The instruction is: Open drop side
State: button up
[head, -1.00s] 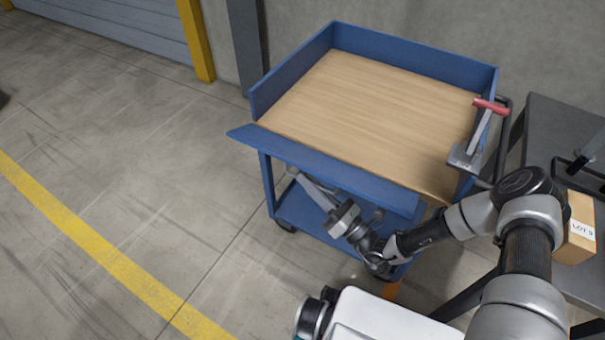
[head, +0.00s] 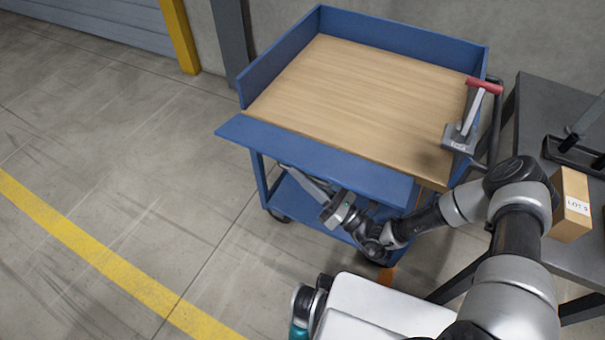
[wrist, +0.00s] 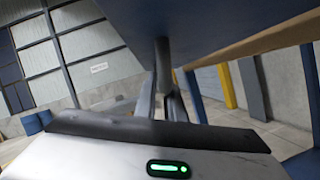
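The cart (head: 310,20) has blue walls around a wooden deck. Its drop side (head: 310,155) is the blue panel along the edge facing me. It is tipped outward from the deck, with its broad face showing from above. My gripper (head: 305,182) is below the drop side, reaching up-left under it, and its tips are partly hidden by the panel. The wrist view shows the panel's dark underside (wrist: 220,30) overhead with my fingers (wrist: 165,85) pointing toward it. Whether they touch it or are apart from each other is unclear.
A grey lever with a red grip (head: 484,86) stands at the deck's right corner beside the cart's push handle (head: 496,125). A grey table (head: 540,110) at right carries a cardboard box (head: 570,205). A lower blue shelf (head: 295,205) lies beneath. The floor at left is clear.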

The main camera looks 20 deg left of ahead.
jog(key=o, duration=0.3)
jog(key=shift+w+t, duration=0.25)
jog(key=shift+t, duration=0.05)
jog(key=shift+o, duration=0.7)
jog(key=shift+s, duration=0.1)
jog(key=p+v, duration=0.1)
jog(key=v, duration=1.1)
